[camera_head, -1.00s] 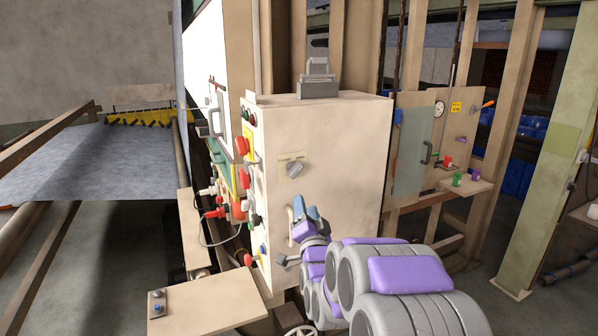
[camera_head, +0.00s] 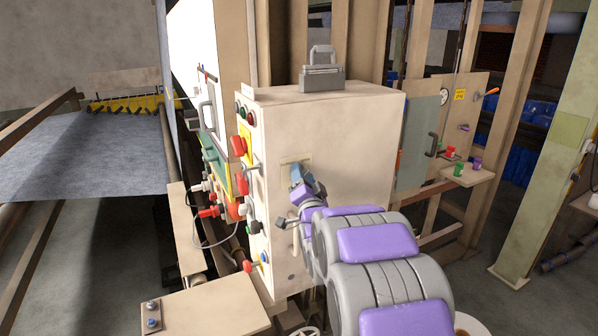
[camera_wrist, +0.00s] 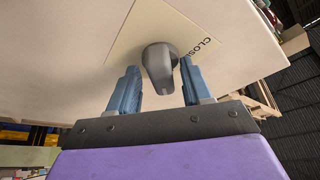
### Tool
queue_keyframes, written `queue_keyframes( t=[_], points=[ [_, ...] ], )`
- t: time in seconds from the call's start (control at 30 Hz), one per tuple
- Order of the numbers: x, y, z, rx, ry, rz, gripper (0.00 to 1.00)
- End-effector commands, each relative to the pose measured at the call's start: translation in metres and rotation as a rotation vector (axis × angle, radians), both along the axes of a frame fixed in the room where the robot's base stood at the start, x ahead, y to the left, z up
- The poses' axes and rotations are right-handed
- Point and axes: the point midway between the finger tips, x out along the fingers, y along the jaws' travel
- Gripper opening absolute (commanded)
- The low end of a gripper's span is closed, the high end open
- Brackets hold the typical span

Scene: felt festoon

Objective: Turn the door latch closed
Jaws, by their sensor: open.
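The door latch (camera_wrist: 159,66) is a grey turn knob on a cream plate (camera_wrist: 135,38), with a partly hidden label that starts "CLOS". The plate is on the face of the beige cabinet (camera_head: 350,150). In the wrist view my gripper (camera_wrist: 159,74) is open, with one blue finger on each side of the knob. A gap shows on the left; the right finger is very close, and I cannot tell if it touches. In the head view my gripper (camera_head: 300,174) is at the plate and hides the knob.
A grey handled block (camera_head: 323,76) sits on top of the cabinet. Buttons, a red knob (camera_head: 239,146) and cables crowd the cabinet's left side. A low shelf (camera_head: 210,308) juts out at the front left. Another panel (camera_head: 445,125) stands at the right.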

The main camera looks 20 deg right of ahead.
Motion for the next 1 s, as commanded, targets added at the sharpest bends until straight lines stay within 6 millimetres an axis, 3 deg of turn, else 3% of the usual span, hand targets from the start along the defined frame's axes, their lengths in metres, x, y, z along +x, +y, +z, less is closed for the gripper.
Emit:
queue_keyframes(
  t=[0.33, 0.7, 1.0],
  points=[
    [0.0009, -0.0006, 0.0007, 0.0, -0.001, 0.001, 0.48],
    [0.0015, -0.0006, 0.0002, 0.0, 0.001, 0.001, 0.13],
    [0.0016, -0.0006, -0.0005, -0.036, 0.0, 0.0, 0.12]
  ],
)
